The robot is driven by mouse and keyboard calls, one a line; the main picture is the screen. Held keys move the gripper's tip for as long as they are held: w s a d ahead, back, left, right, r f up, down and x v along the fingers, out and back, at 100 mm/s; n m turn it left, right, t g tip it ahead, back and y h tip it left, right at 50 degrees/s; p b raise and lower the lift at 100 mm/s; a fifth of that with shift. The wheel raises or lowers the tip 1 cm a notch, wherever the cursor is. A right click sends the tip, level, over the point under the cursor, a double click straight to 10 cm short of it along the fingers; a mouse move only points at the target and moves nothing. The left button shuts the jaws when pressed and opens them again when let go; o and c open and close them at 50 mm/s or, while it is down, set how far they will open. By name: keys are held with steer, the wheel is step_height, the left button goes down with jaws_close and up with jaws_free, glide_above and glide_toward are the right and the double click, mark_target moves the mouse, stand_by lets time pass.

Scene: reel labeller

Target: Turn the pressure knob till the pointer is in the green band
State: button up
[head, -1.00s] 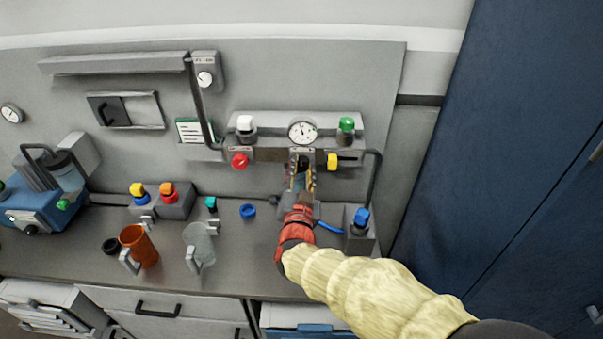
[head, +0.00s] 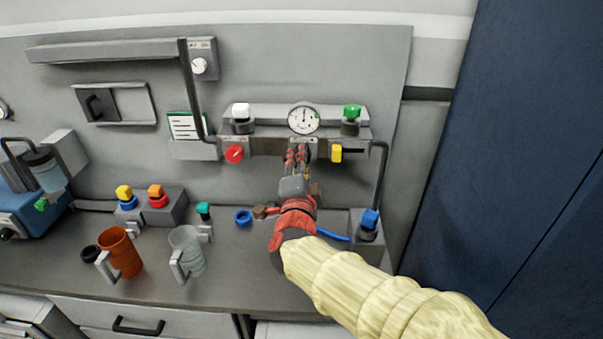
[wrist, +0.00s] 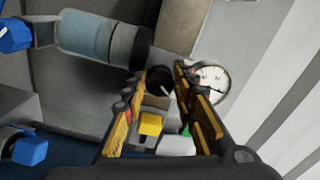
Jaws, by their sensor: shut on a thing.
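The round white pressure gauge (head: 303,118) is in the middle of the grey wall unit, with its thin dark pointer about straight up. The green band is too small to make out surely. The gauge face also shows in the wrist view (wrist: 211,82), partly behind a finger. My gripper (head: 297,152) reaches up to the unit just below the gauge. In the wrist view its fingers (wrist: 160,74) are shut on a dark round knob (wrist: 158,82) with a pale mark. In the head view the fingers hide this knob.
A red knob (head: 234,153) and a yellow knob (head: 336,153) flank my gripper. White (head: 241,111) and green (head: 352,112) knobs stand above. Orange (head: 120,253) and grey (head: 187,252) mugs stand on the bench at left. A blue-capped post (head: 369,220) is at right.

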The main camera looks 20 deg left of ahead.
steer(key=shift+f+m+b, duration=0.1)
steer(key=shift+m+b, duration=0.8)
steer(key=shift+m, duration=0.1)
steer(key=o, duration=1.1)
steer(key=shift+c, duration=0.2)
steer(key=shift+o, duration=0.4)
steer(key=v, duration=1.2)
